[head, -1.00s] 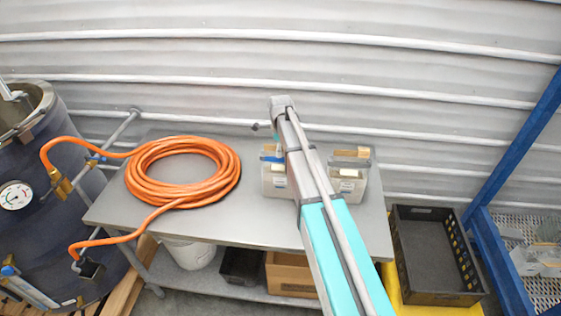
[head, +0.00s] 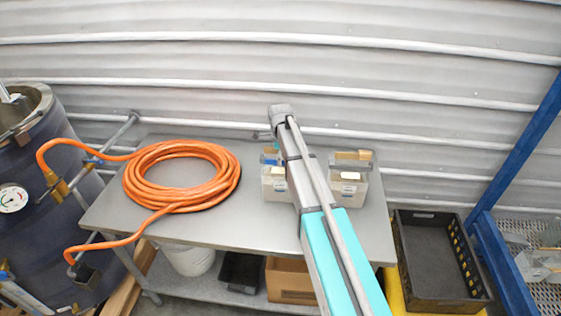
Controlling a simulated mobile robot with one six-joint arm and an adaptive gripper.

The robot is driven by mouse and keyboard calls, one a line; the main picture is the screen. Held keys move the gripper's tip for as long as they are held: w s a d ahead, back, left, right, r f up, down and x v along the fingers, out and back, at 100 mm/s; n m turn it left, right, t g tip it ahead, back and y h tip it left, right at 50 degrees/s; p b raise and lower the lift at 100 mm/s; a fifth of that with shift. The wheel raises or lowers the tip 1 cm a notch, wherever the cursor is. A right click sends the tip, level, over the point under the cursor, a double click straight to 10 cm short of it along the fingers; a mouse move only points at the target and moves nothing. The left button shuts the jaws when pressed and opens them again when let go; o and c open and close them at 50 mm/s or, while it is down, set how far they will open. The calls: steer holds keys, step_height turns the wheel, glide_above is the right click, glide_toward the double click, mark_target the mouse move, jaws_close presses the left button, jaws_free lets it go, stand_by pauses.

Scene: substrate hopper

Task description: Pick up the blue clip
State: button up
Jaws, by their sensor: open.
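A small blue piece, which looks like the blue clip (head: 270,159), shows at the top of the left pale container (head: 276,189) on the grey table. It lies just left of my arm, which covers part of that container. The clip is too small to make out its exact shape or how it rests. My arm reaches from the bottom right over the table and ends near the back edge. My gripper is hidden behind the arm, so its place relative to the clip cannot be seen.
A second pale container (head: 347,190) with tan pieces on top stands right of my arm. A coiled orange hose (head: 181,205) fills the table's left part and runs to a dark drum (head: 45,190). A black crate (head: 432,265) sits right of the table (head: 225,232). Corrugated wall stands close behind.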

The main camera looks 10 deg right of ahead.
steer(key=shift+c, duration=0.3)
steer(key=c, duration=1.1)
steer(key=shift+r, duration=0.15)
steer(key=shift+c, duration=0.2)
step_height(320, 180, up, 10)
steer(key=p, duration=1)
step_height(320, 180, up, 7)
steer(key=p, duration=0.7)
stand_by(0.6)
stand_by(0.3)
